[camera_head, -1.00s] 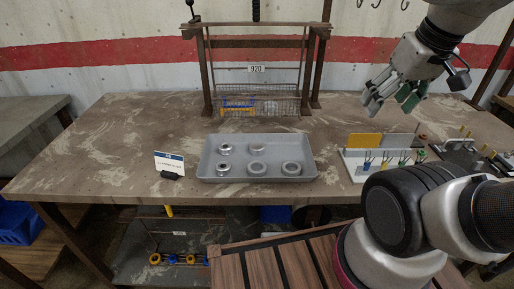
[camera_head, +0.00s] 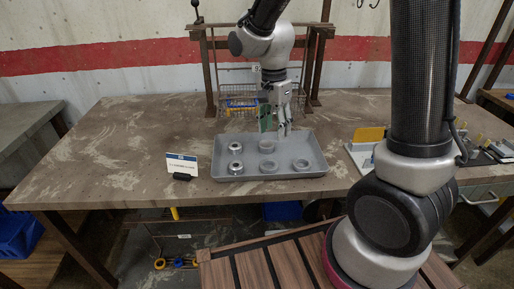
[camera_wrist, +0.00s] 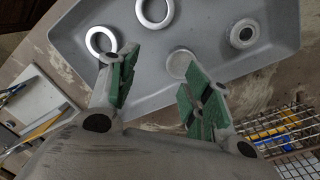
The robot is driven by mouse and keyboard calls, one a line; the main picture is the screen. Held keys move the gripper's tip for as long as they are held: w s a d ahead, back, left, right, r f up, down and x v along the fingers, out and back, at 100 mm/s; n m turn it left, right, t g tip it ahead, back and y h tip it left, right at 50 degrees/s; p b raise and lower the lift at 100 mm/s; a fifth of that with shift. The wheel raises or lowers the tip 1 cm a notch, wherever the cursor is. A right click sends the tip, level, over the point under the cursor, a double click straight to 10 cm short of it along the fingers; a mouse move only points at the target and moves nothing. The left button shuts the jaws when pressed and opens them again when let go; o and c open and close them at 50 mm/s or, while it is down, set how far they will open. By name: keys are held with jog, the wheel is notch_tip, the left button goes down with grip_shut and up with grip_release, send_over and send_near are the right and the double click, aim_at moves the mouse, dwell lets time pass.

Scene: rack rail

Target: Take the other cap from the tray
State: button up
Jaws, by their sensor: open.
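The grey tray (camera_head: 312,149) on the table holds several round metal parts. In the head view, two small silver pieces with dark centres (camera_head: 235,147) stand at its left. A pale disc (camera_head: 267,146) lies at the back middle, with two wider rings (camera_head: 300,165) in front and to the right. I cannot tell for sure which is the cap. My gripper (camera_head: 276,131) is open and empty, pointing down above the tray's back part. In the wrist view, the pale disc (camera_wrist: 180,63) shows beside the right finger, partly hidden by it.
A label card (camera_head: 182,165) stands left of the tray. A wire basket (camera_head: 238,98) hangs in the frame behind it. A white fixture with a yellow plate (camera_head: 368,135) is to the right, partly hidden by my arm. The left table top is clear.

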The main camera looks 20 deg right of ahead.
aim_at(267, 144)
jog(key=m, duration=0.1)
jog(key=w+a+m, duration=0.1)
jog(key=m, duration=0.1)
jog(key=w+m, duration=0.1)
jog(key=shift+w+a+r+m+t, duration=0.1)
jog(key=shift+a+r+m+t, duration=0.15)
jog(key=shift+r+m+t, duration=0.15)
jog(key=m, duration=0.2)
jog(key=shift+w+a+m, duration=0.1)
jog(key=shift+w+m, duration=0.1)
jog(key=shift+m, duration=0.1)
jog(key=shift+f, duration=0.2)
jog(key=shift+m, duration=0.3)
notch_tip(267, 144, down, 8)
jog(key=shift+s+r, duration=0.1)
jog(key=shift+r, duration=0.1)
jog(key=c, duration=0.6)
